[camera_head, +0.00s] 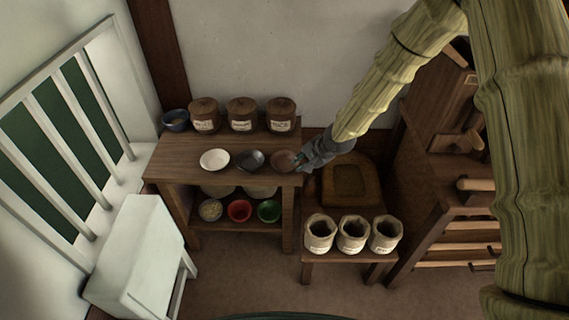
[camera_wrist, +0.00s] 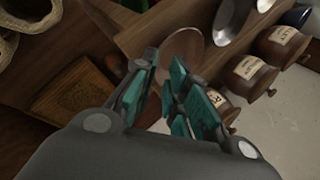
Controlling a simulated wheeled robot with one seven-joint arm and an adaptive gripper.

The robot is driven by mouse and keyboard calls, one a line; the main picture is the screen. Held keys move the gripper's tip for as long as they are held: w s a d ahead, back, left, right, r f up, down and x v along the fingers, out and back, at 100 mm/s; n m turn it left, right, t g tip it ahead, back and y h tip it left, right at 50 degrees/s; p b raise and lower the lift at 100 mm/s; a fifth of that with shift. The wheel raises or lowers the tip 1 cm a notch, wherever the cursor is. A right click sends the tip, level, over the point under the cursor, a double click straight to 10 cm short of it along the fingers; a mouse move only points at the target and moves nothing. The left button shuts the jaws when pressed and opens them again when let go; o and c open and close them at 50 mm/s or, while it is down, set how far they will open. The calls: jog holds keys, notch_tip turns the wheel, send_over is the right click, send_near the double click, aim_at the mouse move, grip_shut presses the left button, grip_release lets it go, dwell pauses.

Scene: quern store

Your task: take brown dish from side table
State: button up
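The brown dish (camera_head: 284,161) lies at the right end of the side table (camera_head: 185,158), in a row with a dark dish (camera_head: 250,160) and a white dish (camera_head: 214,160). My gripper (camera_head: 303,165) is at the table's right edge, close beside the brown dish. In the wrist view the brown dish (camera_wrist: 181,52) shows just beyond the fingertips, partly hidden by them. My gripper (camera_wrist: 168,80) has its teal-padded fingers apart, with a gap between them. I cannot tell whether a finger touches the dish's rim.
Lidded labelled jars (camera_head: 242,114) and a dark blue bowl (camera_head: 176,120) line the table's back. Red (camera_head: 240,210) and green (camera_head: 269,210) bowls sit on the lower shelf. Open sacks (camera_head: 352,234) stand on a low bench at right. A white box-like stand (camera_head: 138,255) is at front left.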

aim_at(292, 169)
jog(key=shift+x, duration=3.05)
grip_shut()
jog(key=shift+r, duration=0.1)
